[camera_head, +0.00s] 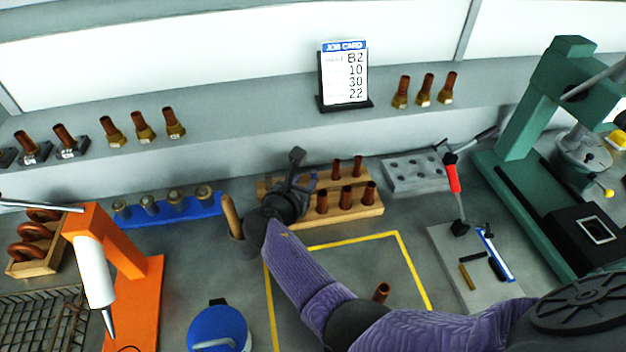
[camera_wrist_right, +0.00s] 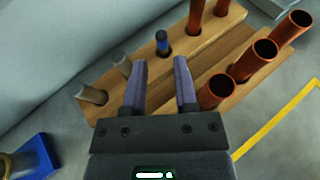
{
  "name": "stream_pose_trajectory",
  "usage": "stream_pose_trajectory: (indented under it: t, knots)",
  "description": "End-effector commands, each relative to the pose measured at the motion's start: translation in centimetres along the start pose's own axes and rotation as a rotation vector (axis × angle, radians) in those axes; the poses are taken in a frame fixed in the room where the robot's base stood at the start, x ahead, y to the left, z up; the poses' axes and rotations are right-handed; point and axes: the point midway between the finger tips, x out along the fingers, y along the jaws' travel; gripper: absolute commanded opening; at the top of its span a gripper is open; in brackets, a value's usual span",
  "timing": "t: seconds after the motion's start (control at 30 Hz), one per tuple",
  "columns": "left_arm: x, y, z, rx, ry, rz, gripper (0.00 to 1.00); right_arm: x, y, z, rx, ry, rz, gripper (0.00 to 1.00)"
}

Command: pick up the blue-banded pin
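The blue-banded pin (camera_wrist_right: 162,43) stands upright in a hole of the wooden rack (camera_wrist_right: 208,58), dark with a blue band around it. My right gripper (camera_wrist_right: 160,65) is open and empty, its two purple fingers on either side of the line toward the pin, which shows just beyond the tips. In the head view the right gripper (camera_head: 290,188) is over the left part of the wooden rack (camera_head: 352,217) and hides much of it, so I cannot clearly make out the pin there. My left gripper is not in view.
Copper tubes (camera_head: 346,197) stand in the same rack, close right of the gripper. Two greyish pins (camera_wrist_right: 92,95) stand to its left. A blue rack (camera_head: 180,213), a wooden handle (camera_head: 231,216) and a grey holed block (camera_head: 415,172) are nearby. A yellow-outlined area (camera_head: 350,240) lies in front.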

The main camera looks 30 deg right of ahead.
Motion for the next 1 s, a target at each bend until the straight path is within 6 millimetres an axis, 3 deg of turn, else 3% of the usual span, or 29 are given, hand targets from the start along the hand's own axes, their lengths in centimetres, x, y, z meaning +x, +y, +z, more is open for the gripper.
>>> stream_pose_trajectory:
  t: [0.3, 0.57, 0.73, 1.0]
  knots:
    - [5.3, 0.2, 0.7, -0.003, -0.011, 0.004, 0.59, 5.8, -0.2, -0.1, 0.000, 0.000, -0.001, 0.36]
    - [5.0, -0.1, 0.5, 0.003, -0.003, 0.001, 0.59, 5.9, -0.2, 0.6, 0.001, 0.001, 0.000, 0.36]
    - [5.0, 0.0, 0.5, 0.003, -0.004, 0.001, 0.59, 5.9, -0.2, 0.6, 0.001, 0.000, 0.001, 0.00]
    - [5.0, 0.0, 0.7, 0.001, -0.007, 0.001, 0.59, 5.9, -0.2, 0.6, 0.001, 0.000, 0.001, 0.00]
